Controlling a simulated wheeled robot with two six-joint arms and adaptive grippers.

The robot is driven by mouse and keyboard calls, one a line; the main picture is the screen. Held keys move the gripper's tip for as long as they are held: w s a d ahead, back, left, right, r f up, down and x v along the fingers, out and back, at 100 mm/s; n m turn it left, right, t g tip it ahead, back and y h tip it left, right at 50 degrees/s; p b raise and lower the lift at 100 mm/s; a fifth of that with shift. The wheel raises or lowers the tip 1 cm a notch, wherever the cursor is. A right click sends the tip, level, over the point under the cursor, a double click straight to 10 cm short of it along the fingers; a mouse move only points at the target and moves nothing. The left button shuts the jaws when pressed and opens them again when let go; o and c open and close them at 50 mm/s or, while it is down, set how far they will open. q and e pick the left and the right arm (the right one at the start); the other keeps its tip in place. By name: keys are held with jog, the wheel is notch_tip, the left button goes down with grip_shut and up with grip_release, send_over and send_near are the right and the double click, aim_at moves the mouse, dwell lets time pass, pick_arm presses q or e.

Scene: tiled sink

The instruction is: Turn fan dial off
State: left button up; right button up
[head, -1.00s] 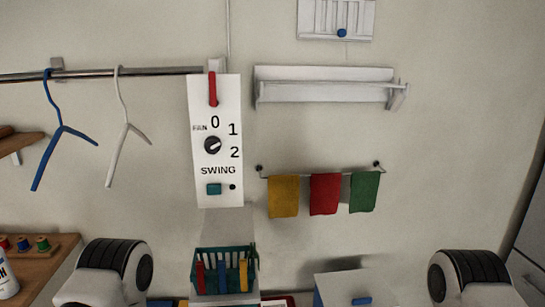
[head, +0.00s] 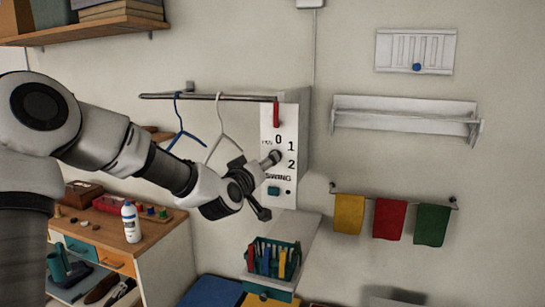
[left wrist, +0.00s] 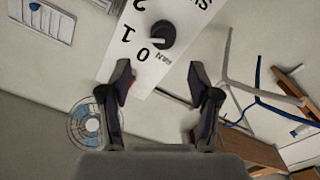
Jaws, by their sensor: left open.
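In the left wrist view the panel (left wrist: 178,22) appears upside down. The black fan dial (left wrist: 162,35) lies just beyond the gap between the open fingertips (left wrist: 161,78), seemingly untouched. Its pointer direction cannot be made out. My right gripper is out of view.
A rail (head: 210,97) with a blue hanger (head: 180,130) and a white hanger (head: 218,125) runs left of the panel. A teal basket (head: 272,262) stands below. Cloths (head: 388,218) hang to the right. The wall between panel and cloths is clear.

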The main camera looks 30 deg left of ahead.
pick_arm(q)
jog(key=p+x, duration=0.2)
jog(key=x, duration=0.5)
jog(key=shift+f+p, duration=0.3)
jog(key=shift+w, duration=0.1)
jog(key=c, duration=1.2)
